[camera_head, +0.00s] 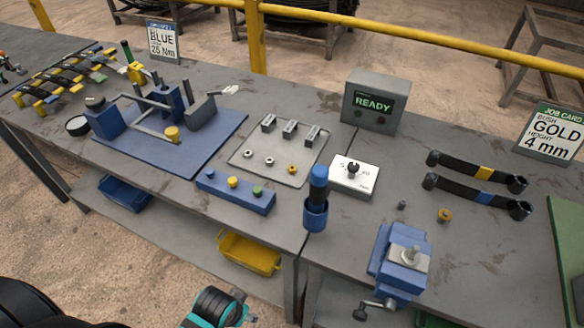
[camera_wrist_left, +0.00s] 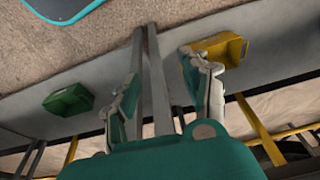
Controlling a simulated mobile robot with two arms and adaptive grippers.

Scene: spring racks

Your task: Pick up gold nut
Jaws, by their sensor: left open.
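A small gold nut (camera_head: 292,169) lies at the right end of a row on the grey tray (camera_head: 247,175), beside two silver nuts (camera_head: 259,157). A separate small gold ring (camera_head: 444,215) lies on the bench to the right; I cannot tell if it is a nut or a bush. My left gripper (camera_wrist_left: 168,75) is open and empty in the left wrist view, with the bench legs and lower shelf beyond it. A teal and black part of my left arm shows at the bottom of the head view, in front of the bench, apart from both gold pieces. My right gripper is not in view.
A blue button box (camera_head: 236,191), a blue cup with a handle (camera_head: 316,212) and a blue vise (camera_head: 400,258) stand near the front edge. A white switch box (camera_head: 353,178) sits right of the tray. A yellow bin (camera_head: 248,252) rests on the lower shelf.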

